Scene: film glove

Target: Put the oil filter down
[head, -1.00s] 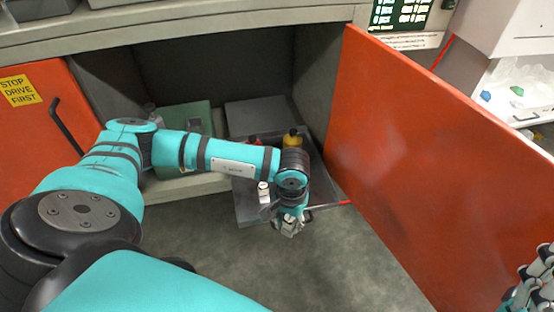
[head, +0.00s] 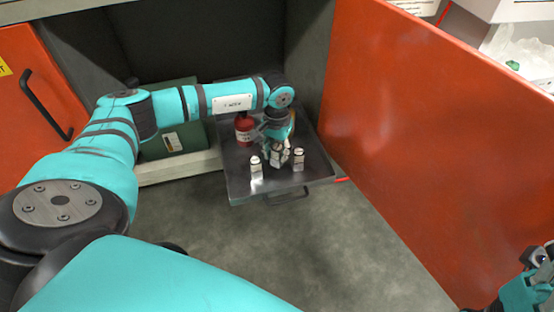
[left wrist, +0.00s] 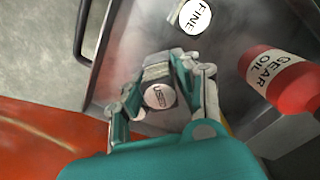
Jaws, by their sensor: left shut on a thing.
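My left gripper (head: 276,152) is shut on the oil filter, a small silver-white canister (head: 283,157). In the left wrist view the gripper (left wrist: 162,90) clasps the filter (left wrist: 160,97), whose round end reads "USED". It is over the pulled-out grey tray (head: 240,187), between two similar white canisters, one at left (head: 256,170) and one at right (head: 299,161). I cannot tell whether the filter touches the tray. A canister marked "FINE" (left wrist: 195,17) stands apart from it. My right gripper (head: 539,257) is at the lower right edge, partly cut off.
A red gear oil bottle (head: 244,131) stands behind on the tray and shows in the left wrist view (left wrist: 290,82). A green case (head: 170,140) lies left of the tray. The open orange door (head: 400,130) bounds the right side. The tray's front strip is bare.

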